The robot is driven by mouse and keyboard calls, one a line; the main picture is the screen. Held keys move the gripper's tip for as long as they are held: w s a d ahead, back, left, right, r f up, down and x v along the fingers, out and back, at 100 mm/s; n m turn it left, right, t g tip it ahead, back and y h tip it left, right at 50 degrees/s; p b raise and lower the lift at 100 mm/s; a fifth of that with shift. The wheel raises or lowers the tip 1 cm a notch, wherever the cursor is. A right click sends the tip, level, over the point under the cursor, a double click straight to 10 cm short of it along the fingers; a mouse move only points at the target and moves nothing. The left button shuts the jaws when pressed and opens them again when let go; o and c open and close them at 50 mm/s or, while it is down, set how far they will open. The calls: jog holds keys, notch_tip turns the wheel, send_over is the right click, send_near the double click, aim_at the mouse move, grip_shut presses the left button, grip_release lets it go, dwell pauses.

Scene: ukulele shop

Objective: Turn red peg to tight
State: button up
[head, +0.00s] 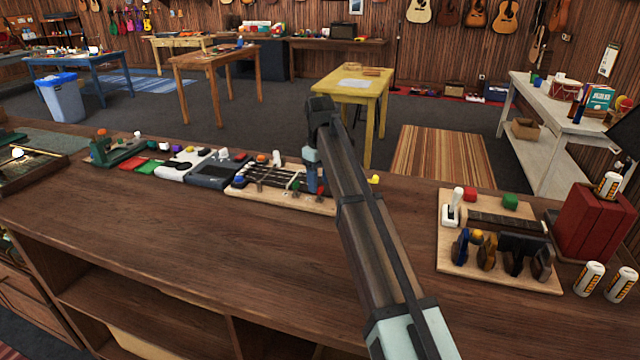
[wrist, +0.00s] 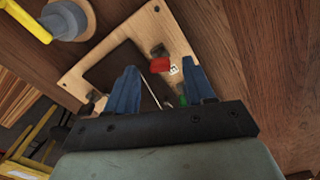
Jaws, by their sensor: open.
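The red peg (wrist: 160,64) sticks out from a light wooden board (wrist: 100,68) in the wrist view. A small white marked tag (wrist: 174,69) is beside it. A green peg (wrist: 183,100) is partly hidden near the right finger. My gripper (wrist: 163,70) is open, its two blue fingers apart, with the red peg showing between and beyond their tips. I cannot tell the remaining distance. In the head view my gripper (head: 312,185) points down at the right end of the board (head: 275,203), beside the red peg (head: 320,195).
A yellow piece (wrist: 25,20) and a grey round part (wrist: 66,22) lie past the board. A grey device (head: 212,172) stands left of the board. The counter front (head: 180,235) is clear.

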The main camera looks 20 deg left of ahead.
aim_at(320, 186)
notch_tip(320, 186, up, 12)
jog(key=shift+r, duration=0.15)
dwell(0.3)
jog(key=shift+a, duration=0.1)
